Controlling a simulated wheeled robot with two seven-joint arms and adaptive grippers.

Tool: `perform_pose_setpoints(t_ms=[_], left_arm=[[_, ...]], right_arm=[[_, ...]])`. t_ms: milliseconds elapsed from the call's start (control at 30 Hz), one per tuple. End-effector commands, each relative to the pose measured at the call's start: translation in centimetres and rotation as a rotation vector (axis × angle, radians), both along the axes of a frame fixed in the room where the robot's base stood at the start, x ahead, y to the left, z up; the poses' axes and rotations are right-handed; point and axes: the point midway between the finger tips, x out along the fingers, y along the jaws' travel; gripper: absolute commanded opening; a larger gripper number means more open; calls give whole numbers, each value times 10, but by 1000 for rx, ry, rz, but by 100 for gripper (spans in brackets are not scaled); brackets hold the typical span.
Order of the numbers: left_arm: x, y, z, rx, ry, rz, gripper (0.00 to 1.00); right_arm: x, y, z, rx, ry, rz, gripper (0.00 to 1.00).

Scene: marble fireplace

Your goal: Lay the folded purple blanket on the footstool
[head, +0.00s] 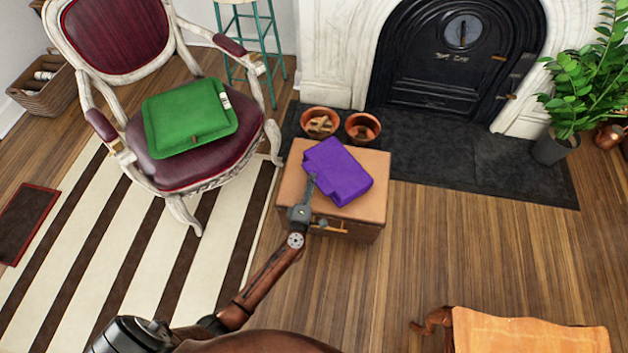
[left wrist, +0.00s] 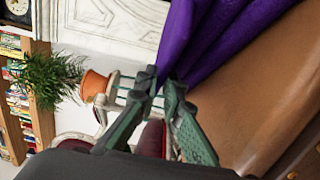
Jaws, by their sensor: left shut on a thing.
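The purple blanket (head: 338,172) is folded into a thick block and lies over the top of the tan footstool (head: 367,207), within its edges in the head view. I cannot tell whether all of it rests on the top. My left gripper (head: 309,186) is at the blanket's near left corner, shut on it. In the left wrist view, the fingertips (left wrist: 166,82) pinch the gathered purple cloth (left wrist: 208,38) beside the footstool's brown leather top (left wrist: 255,95). My right gripper is not in view.
A green cushion (head: 190,117) lies on the dark red armchair (head: 183,170) to the left. Two terracotta pots (head: 362,128) stand just behind the footstool, before the black fireplace (head: 455,60). A tan-topped piece of furniture (head: 530,332) is at lower right. Wooden floor (head: 440,240) right of the footstool is clear.

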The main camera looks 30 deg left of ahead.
Motion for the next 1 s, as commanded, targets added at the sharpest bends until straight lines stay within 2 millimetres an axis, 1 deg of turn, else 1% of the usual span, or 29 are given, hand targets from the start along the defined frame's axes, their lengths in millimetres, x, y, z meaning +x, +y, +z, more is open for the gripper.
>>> perform_pose_setpoints(t_ms=[200, 400, 433, 667, 1000], left_arm=[[1, 0, 4, 0, -4, 0, 0], [1, 0, 0, 0, -3, 0, 0], [0, 0, -1, 0, -1, 0, 9], [0, 0, 0, 0, -1, 0, 25], [0, 0, 2, 0, -2, 0, 25]], right_arm=[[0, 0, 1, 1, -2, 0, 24], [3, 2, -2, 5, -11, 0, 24], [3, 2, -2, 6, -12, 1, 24], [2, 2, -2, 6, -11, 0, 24], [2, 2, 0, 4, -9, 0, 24]])
